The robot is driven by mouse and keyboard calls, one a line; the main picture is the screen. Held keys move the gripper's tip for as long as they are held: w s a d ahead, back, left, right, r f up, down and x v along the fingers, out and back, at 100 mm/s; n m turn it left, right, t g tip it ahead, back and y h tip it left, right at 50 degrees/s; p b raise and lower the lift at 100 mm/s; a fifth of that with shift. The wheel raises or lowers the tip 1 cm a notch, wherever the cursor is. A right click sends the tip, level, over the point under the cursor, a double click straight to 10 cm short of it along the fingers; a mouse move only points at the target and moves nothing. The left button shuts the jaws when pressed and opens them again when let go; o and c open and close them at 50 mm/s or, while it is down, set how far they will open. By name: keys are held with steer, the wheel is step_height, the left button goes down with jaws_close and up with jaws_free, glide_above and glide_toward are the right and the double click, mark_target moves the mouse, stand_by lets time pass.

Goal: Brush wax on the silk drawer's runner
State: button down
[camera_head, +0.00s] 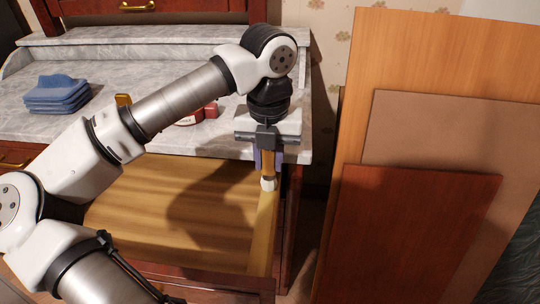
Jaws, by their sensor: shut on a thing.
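My gripper (268,158) points down and is shut on a brush (268,172) with a wooden-coloured handle and a pale tip. The tip is at the far end of the right side (264,232) of an open wooden drawer (150,215). I cannot tell whether the tip touches the wood or hovers just above it. The drawer is pulled out below a grey marble top, and its visible floor looks empty, with my arm's shadow over it. The runner is not clearly distinguishable from the drawer's side. No wax coating can be made out.
On the marble top (140,55) lie folded blue cloths (58,94) and a red-and-white container (193,116), partly behind my arm. Several boards lean close by on the right, the front one reddish brown (415,235). A narrow gap separates them from the cabinet.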

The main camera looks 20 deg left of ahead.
steer(key=shift+f, duration=0.6)
steer(key=shift+f, duration=0.2)
stand_by(0.4)
steer(key=s+d, duration=0.1)
steer(key=s, duration=0.4)
steer(key=s+d, duration=0.2)
steer(key=s, duration=0.3)
steer(key=s+d, duration=0.1)
steer(key=s, duration=0.4)
steer(key=shift+d, duration=0.15)
steer(key=shift+s+d, duration=0.1)
steer(key=shift+s, duration=0.1)
step_height(320, 180, up, 2)
steer(key=shift+r, duration=0.15)
